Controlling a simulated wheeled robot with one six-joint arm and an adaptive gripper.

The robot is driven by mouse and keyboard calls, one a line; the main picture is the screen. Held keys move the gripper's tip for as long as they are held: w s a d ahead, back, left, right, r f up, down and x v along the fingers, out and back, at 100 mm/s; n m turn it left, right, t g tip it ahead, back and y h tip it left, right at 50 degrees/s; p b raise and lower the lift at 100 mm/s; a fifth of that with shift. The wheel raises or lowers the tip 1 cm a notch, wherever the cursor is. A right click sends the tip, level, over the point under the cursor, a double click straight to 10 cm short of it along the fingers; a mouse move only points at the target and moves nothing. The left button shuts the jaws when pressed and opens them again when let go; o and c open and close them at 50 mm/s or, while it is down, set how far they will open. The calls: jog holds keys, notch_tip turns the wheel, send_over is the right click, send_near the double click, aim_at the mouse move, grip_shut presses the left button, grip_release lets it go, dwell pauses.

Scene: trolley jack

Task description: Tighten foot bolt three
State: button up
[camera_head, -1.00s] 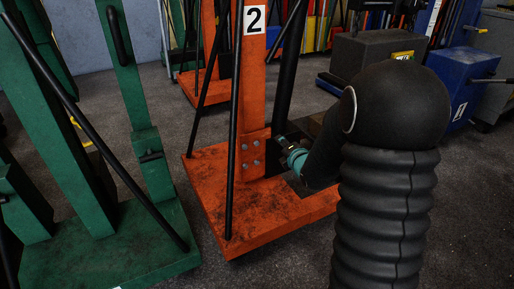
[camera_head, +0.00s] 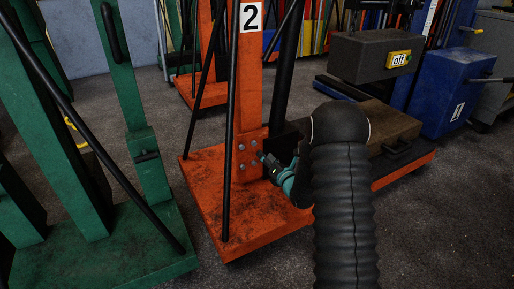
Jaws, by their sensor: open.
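Several grey foot bolts (camera_head: 242,166) sit in the bolted plate at the foot of the orange upright (camera_head: 250,85) marked 2. The upright stands on the worn orange base (camera_head: 210,205) of the jack. No number marks the single bolts, so I cannot tell which is three. My gripper (camera_head: 263,158), dark with a teal part behind it, is just right of the bolts and points left towards them. It is open and small in view. I see nothing held in it. I cannot tell whether its tip touches a bolt. My black arm hides part of the base.
A green stand (camera_head: 110,240) with slanting rods is close on the left. A thin black rod (camera_head: 229,130) rises in front of the upright. A wooden block (camera_head: 395,128) lies on the base's right part. A grey box with an "off" sign (camera_head: 376,57) and a blue box (camera_head: 448,95) stand behind.

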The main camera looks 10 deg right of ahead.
aim_at(255, 144)
jog(key=x, duration=0.8)
grip_shut()
